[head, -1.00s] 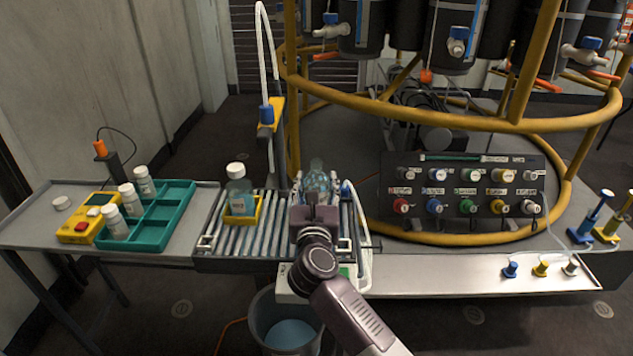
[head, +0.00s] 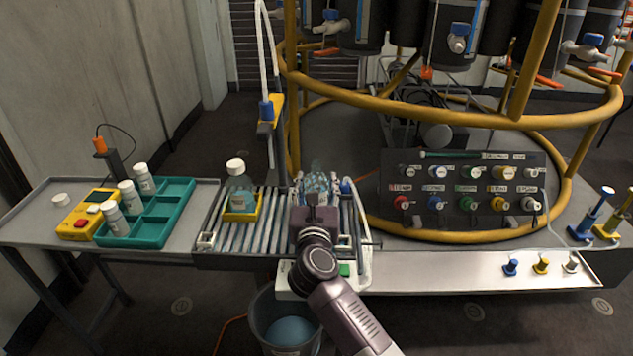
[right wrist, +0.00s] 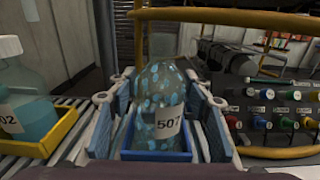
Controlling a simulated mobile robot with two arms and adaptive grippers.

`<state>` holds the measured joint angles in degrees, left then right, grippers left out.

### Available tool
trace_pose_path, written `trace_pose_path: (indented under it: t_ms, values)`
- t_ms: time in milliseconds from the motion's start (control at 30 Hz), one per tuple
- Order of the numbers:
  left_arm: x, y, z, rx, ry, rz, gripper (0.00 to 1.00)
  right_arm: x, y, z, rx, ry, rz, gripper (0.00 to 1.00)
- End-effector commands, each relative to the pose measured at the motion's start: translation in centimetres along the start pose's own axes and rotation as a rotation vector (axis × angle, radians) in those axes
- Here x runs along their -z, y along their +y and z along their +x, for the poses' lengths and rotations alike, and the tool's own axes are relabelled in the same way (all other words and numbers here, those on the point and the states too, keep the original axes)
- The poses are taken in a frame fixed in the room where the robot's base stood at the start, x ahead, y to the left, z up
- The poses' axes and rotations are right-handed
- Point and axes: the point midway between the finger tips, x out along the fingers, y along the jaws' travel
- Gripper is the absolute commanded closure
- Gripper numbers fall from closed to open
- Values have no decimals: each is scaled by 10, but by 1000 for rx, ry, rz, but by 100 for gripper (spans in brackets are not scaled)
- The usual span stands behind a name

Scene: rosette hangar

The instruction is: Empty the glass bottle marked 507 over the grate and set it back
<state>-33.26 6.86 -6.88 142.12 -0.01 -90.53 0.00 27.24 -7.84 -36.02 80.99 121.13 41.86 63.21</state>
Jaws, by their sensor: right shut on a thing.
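The glass bottle marked 507 (right wrist: 160,105) is clear with blue spots and has a white label. In the right wrist view it stands between the fingers of my right gripper (right wrist: 157,115), with a blue holder (right wrist: 155,155) around its base. My right gripper (head: 316,190) is shut on the bottle, which shows only partly in the head view (head: 316,180). How much liquid it holds is unclear. The slatted grate (head: 275,215) lies under and left of it. My left gripper is not in view.
A capped bottle of blue liquid (head: 240,188) stands in a yellow holder (head: 240,214) on the grate's left. A teal tray (head: 150,232) with white-capped vials is further left. A bucket (head: 262,312) stands below. A yellow-railed frame (head: 420,112) and valve panel (head: 465,190) are right.

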Motion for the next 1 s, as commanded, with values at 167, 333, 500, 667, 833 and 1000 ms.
trace_pose_path:
  t_ms: [167, 333, 500, 667, 833, 1000]
  values:
    - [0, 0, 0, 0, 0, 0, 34, -1, 0, 0, -1, -2, 0, 89]
    - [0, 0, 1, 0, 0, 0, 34, 2, 1, 0, -1, -1, 0, 89]
    - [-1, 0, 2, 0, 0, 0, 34, 6, 0, 0, 0, -1, 0, 89]
    - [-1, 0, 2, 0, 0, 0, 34, 5, 0, 0, 0, -2, 0, 89]
    - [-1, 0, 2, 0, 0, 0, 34, 5, 0, 0, 0, -1, 0, 39]
    - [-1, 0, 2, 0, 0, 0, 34, 6, 0, 0, 0, -1, 0, 34]
